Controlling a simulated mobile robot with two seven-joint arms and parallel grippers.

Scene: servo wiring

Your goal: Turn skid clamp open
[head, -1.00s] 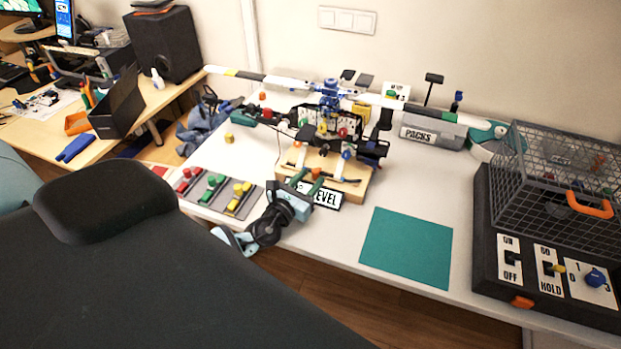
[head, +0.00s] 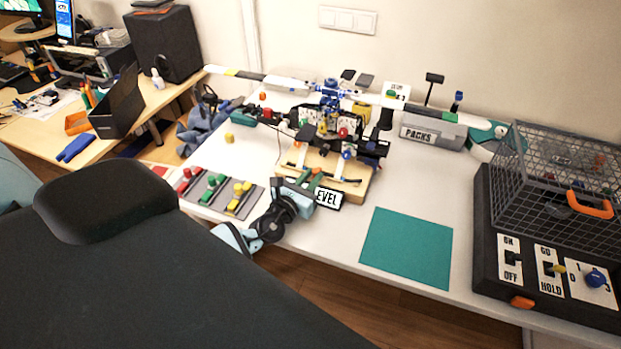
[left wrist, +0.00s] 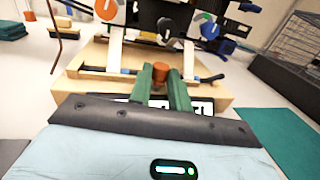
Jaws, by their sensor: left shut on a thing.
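The skid clamp (left wrist: 160,71) shows in the left wrist view as a small orange-brown knob at the front of the wooden stand (left wrist: 83,62). My left gripper (left wrist: 162,80) has its green fingers shut on this knob, one on each side. The fingers hide the knob's lower part. In the head view my left gripper (head: 311,179) is at the front edge of the wooden stand (head: 352,189), and the knob is too small to make out there. The model helicopter (head: 330,97) stands on the stand with its dark skids over the wood. My right gripper is not in view.
A LEVEL sign (head: 327,198) is partly hidden behind my left gripper. Rows of coloured blocks (head: 214,187) lie left of my arm. A teal mat (head: 407,248) lies to the right, and a wire cage (head: 563,180) on a black switch base stands beyond it.

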